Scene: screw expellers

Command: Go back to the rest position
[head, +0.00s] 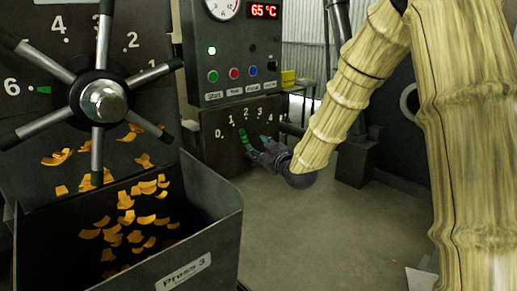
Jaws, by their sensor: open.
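My gripper (257,147) is dark grey and shows at the middle of the head view, at the end of my arm in its yellowish ribbed cover. It is open, in front of the lower dark panel (215,140) with a scale from 0 to 4. A green piece (243,136) shows just beyond the fingers, by the scale. I cannot tell whether the gripper touches it. A smaller green bit shows by the other finger. Nothing is visibly held between the fingers.
A spoked handwheel (99,97) with a numbered dial stands at left. Below it a dark bin (215,225) labelled Press 3 holds orange flakes (127,215). A control box (240,60) with buttons, gauge and a 65 °C display is above. Grey floor (310,240) lies open to the right.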

